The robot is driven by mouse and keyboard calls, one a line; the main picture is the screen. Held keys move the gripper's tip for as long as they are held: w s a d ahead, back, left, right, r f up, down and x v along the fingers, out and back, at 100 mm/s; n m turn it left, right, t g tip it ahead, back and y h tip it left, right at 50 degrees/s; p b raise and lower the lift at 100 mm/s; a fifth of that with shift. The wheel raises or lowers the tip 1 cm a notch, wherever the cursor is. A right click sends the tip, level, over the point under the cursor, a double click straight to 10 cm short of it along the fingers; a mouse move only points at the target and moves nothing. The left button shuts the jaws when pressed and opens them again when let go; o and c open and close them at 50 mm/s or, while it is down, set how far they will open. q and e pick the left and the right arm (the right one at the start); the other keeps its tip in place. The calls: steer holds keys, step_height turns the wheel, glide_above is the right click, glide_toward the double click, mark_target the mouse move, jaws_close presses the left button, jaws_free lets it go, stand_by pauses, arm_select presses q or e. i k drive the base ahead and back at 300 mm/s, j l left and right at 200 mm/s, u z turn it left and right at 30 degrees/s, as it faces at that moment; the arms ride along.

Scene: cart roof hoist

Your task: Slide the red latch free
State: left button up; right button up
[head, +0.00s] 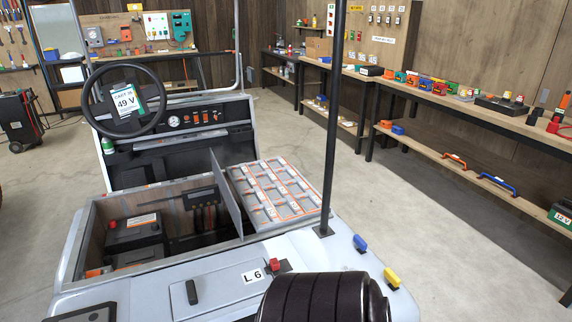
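A small red latch (274,265) with a dark base sits on the grey cart body (228,282), right of the white "L 6" label (252,276). A blue latch (360,243) and a yellow latch (391,277) sit farther right along the cart's edge. The red latch looks seated on the panel; I cannot tell how far it is slid. Neither of my grippers is recognisable in the head view, and nothing is seen touching the red latch.
A black ribbed shape (325,298) rises close below the red latch. A dark post (332,130) stands behind right. The open battery bay (185,235) lies behind left, beside a tilted lid (228,195) and a slotted tray (277,190). Benches line the right wall, with clear floor between.

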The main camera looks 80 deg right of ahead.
mark_target(274, 265)
steer(key=k+z, duration=0.15)
steer(key=z, duration=2.05)
